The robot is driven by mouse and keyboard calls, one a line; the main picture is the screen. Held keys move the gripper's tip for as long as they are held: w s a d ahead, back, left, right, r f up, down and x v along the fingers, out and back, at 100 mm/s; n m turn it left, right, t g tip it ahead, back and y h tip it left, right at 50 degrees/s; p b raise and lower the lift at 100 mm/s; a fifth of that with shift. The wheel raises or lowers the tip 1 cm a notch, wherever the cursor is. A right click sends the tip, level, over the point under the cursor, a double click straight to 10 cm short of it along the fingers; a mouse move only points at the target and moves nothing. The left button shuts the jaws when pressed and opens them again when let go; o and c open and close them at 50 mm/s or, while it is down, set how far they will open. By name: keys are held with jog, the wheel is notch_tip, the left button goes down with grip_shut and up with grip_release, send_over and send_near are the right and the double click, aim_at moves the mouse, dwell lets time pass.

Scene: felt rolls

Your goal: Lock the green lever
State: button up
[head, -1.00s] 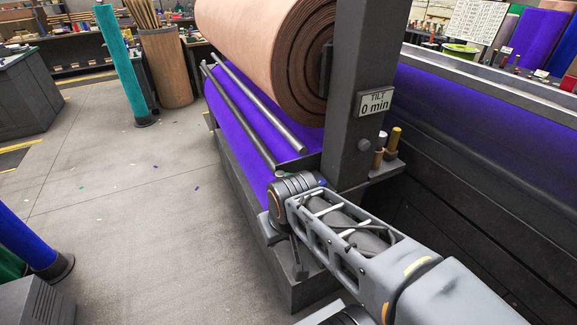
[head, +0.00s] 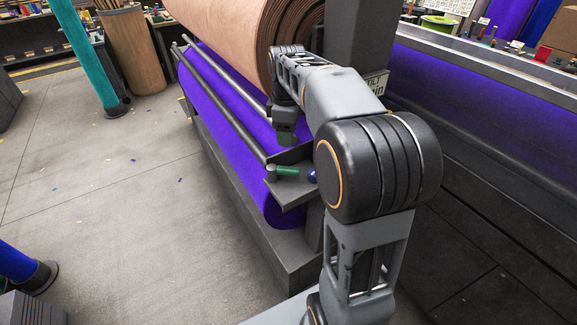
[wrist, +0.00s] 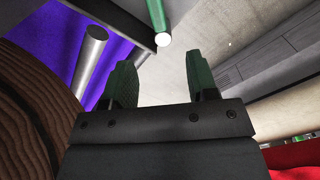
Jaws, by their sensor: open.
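The green lever (head: 287,171) is a short green bar on the dark bracket plate (head: 292,192) at the near end of the rails. It lies roughly sideways in the head view, with a pale end at left. A blue knob (head: 312,176) sits at its right. My gripper (head: 286,139) hangs above the lever, apart from it, fingers pointing down. In the wrist view, my gripper (wrist: 162,60) has two green fingers spread with nothing between them. The lever (wrist: 157,17) shows there beyond the fingertips, its round white end nearest the gap.
Two metal rails (head: 226,103) run over the purple felt (head: 238,135). A large brown felt roll (head: 225,35) is close beside my gripper. A dark post (head: 362,45) stands behind my arm, its sign partly covered.

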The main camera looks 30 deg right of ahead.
aim_at(288, 168)
jog(key=shift+n, duration=0.3)
jog(key=f, duration=1.3)
jog(key=shift+w+d+f, duration=0.25)
jog(key=shift+f, duration=0.05)
grip_shut()
